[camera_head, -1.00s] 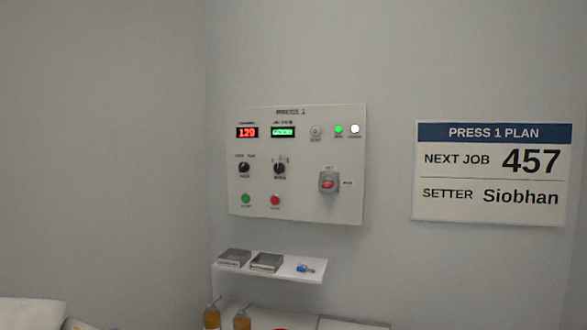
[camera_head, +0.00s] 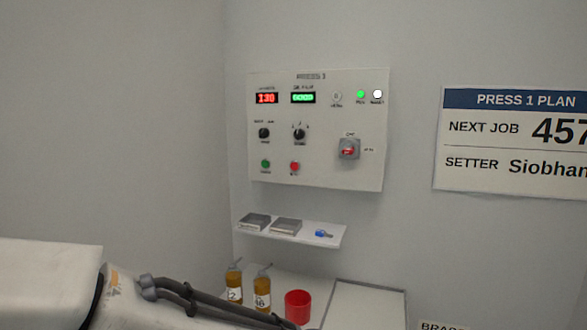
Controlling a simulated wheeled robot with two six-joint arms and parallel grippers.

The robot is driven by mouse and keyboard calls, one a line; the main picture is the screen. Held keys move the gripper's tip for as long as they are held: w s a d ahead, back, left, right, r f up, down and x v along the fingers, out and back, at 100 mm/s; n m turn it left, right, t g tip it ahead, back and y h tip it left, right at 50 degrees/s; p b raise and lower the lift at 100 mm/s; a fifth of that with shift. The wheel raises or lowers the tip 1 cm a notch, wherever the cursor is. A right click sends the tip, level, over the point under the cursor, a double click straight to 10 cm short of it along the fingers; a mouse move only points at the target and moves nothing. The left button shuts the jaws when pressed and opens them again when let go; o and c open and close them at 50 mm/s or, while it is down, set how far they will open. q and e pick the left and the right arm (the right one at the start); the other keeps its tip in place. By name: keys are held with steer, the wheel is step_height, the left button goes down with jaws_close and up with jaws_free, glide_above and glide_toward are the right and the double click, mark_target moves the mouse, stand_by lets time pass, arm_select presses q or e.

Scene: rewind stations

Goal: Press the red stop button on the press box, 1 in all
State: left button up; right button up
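The press box (camera_head: 319,174) is a pale panel on the wall, right of the middle of the head view. Its red stop button (camera_head: 294,167) is the small round one low on the panel, just right of a green button (camera_head: 265,163). The panel also carries a red display reading 130 (camera_head: 267,98), a green display (camera_head: 303,97), two black knobs, a red rotary switch (camera_head: 348,150) and lit green and white lamps. Nothing covers the button. Part of my arm shows at the lower left, but neither gripper is in view.
A white shelf (camera_head: 325,239) below the panel holds two grey blocks (camera_head: 286,226) and a blue-headed key (camera_head: 323,233). Lower down stand two amber bottles (camera_head: 262,290), a red cup (camera_head: 298,306) and a pale tray (camera_head: 364,291). A plan sign (camera_head: 520,150) hangs at right.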

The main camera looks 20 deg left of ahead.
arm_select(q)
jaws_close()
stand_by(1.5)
